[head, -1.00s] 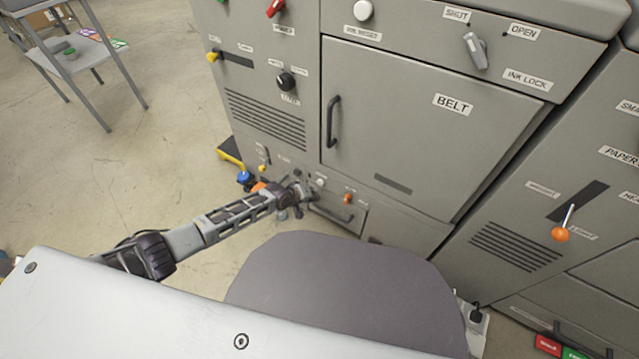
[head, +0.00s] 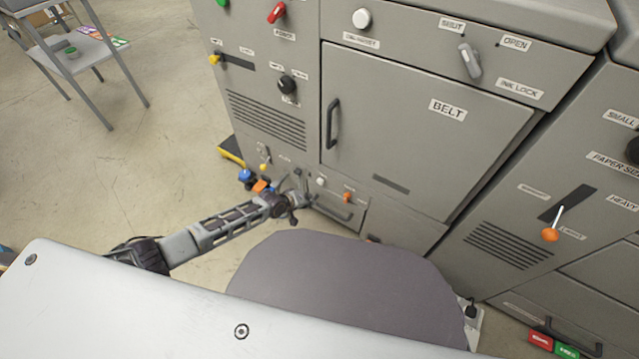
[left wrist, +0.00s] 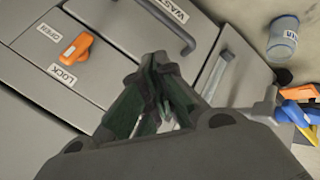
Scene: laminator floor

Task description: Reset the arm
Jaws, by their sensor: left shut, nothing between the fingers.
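My left arm comes in from the left in the head view and reaches low in front of the grey machine (head: 270,124). My left gripper (head: 302,200) is close to the machine's low front, by a small drawer with a dark handle (head: 332,210). In the left wrist view the left gripper's fingers (left wrist: 160,100) are together, with nothing held. That view also shows an orange latch (left wrist: 76,47) between OPEN and LOCK labels, and a drawer handle (left wrist: 172,30) beside a label partly readable as WAST. My right gripper is not in view.
A BELT door (head: 430,125) and an orange-knobbed lever (head: 550,234) are on the machine. A blue-capped container (left wrist: 283,35) and blue, orange and yellow items (left wrist: 298,108) lie beside the machine's low side. A metal table (head: 92,52) stands at the back left over open floor.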

